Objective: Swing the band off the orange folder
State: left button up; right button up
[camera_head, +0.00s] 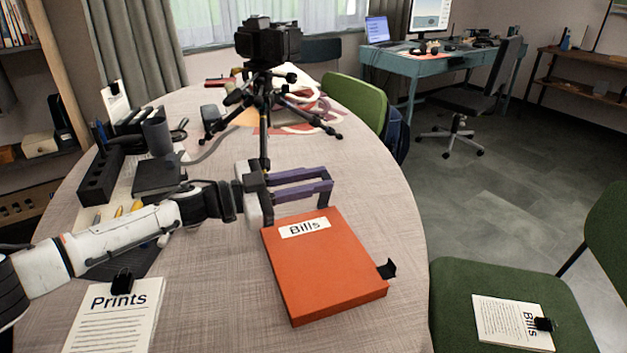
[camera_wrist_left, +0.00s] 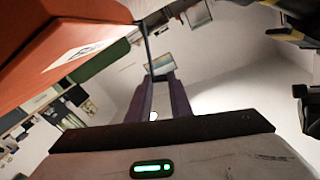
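The orange folder (camera_head: 325,270), labelled "Bills", lies flat near the table's right edge. A small black tab (camera_head: 387,268) sticks out past its right side and may be part of the band; no band shows across its top. In the left wrist view the fingers (camera_wrist_left: 163,88) also show a gap, with the orange folder (camera_wrist_left: 45,35) at upper left. A thin dark line near the fingertips there is unclear. My right gripper is not in view.
A tripod with a camera (camera_head: 267,45) stands close behind my left gripper. A black organizer (camera_head: 100,178) and "Prints" papers (camera_head: 115,315) are at left. A green chair (camera_head: 470,275) with a "Bills" sheet (camera_head: 505,322) stands right of the table.

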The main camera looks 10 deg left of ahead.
pick_arm(q)
jog(key=shift+c, duration=0.8)
